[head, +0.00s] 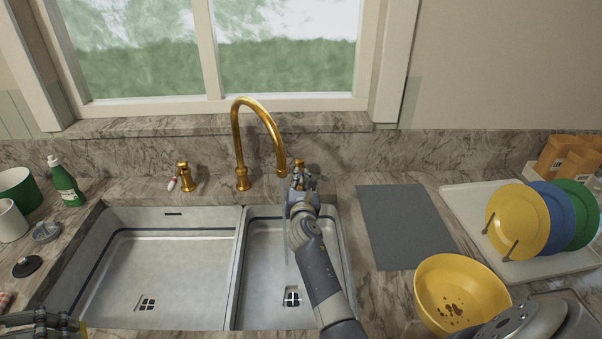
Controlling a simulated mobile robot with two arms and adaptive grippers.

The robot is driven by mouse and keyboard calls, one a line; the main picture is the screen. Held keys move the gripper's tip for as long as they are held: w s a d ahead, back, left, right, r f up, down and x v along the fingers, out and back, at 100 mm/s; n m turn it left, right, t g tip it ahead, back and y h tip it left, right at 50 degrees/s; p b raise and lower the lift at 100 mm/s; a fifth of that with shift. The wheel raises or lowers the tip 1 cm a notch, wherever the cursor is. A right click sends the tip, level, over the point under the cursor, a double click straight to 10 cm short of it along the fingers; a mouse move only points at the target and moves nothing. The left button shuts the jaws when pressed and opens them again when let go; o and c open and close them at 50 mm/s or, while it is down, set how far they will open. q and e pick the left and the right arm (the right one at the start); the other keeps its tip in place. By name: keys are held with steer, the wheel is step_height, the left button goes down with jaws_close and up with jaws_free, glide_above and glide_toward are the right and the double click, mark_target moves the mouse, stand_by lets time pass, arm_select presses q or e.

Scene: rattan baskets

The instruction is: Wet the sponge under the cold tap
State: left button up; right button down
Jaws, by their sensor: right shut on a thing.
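A brass tap (240,140) curves over the double sink, its spout above the right basin (265,280). My right gripper (299,178) is shut on the right-hand tap handle (299,164), beside the spout; fingers and handle largely overlap. A thin pale streak (286,245) below the spout may be running water.
The left basin (165,265) is empty. A green bottle (64,182) and cups stand at left. On the right are a grey mat (405,226), a yellow bowl (461,292) and a rack with yellow (517,222), blue and green plates. A window ledge lies behind the tap.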

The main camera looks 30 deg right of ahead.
arm_select(q)
step_height(320, 180, up, 3)
steer(key=shift+f+p, duration=0.15)
steer(key=shift+p, duration=0.7)
arm_select(e)
steer(key=shift+r, duration=0.6)
arm_select(q)
steer(key=shift+r+p, duration=0.35)
steer(key=shift+p, duration=0.05)
arm_select(e)
steer(key=shift+w+f+g, duration=0.1)
steer(key=shift+g, duration=0.2)
arm_select(q)
steer(key=shift+w, duration=0.1)
arm_select(e)
steer(key=c, duration=1.6)
jaws_free()
steer(key=shift+f, duration=0.15)
steer(key=shift+o, duration=0.2)
steer(key=v, duration=1.2)
steer(key=shift+d, duration=0.1)
